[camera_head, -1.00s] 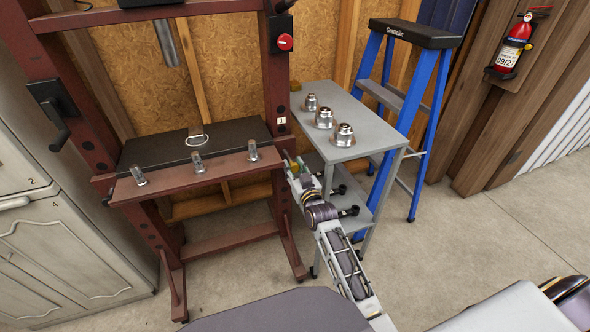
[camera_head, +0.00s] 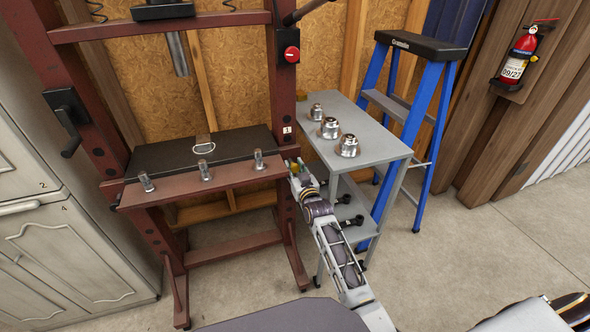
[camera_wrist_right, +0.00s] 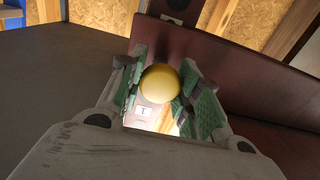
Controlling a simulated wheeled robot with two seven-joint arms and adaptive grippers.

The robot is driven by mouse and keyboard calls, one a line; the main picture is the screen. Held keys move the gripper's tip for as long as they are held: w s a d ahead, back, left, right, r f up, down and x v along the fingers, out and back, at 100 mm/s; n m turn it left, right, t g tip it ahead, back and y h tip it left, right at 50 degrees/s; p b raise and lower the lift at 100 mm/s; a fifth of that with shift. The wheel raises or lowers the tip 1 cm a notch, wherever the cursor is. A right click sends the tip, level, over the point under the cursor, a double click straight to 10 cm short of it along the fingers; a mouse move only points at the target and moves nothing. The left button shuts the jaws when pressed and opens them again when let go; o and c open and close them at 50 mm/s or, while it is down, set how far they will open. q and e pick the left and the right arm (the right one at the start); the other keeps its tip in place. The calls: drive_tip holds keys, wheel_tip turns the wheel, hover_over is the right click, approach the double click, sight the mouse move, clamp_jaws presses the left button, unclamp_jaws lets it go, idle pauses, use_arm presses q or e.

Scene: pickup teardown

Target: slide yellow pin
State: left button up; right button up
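The yellow pin shows in the right wrist view as a round yellow knob (camera_wrist_right: 160,84) in front of the dark red press frame. In the head view a bit of yellow shows at my right gripper (camera_head: 296,168), beside the right post of the red press (camera_head: 280,118). In the wrist view the green-padded fingers of my right gripper (camera_wrist_right: 166,88) stand on both sides of the knob, very close to it. I cannot tell whether both pads press on it. The pin's shaft is hidden. My left gripper is not in view.
The press bed (camera_head: 160,157) carries several metal studs along its front beam. A grey cart (camera_head: 372,135) with 3 metal parts stands right of the press, close to my right arm. A blue ladder (camera_head: 420,110) stands behind it. Open floor lies at right.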

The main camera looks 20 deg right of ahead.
drive_tip(key=o, duration=0.4)
drive_tip(key=shift+w, duration=0.25)
drive_tip(key=shift+o, duration=0.2)
drive_tip(key=shift+s, duration=0.1)
drive_tip(key=shift+s, duration=0.15)
drive_tip(key=s, duration=1.1)
drive_tip(key=shift+s+d, duration=0.2)
drive_tip(key=shift+s, duration=0.1)
idle(0.3)
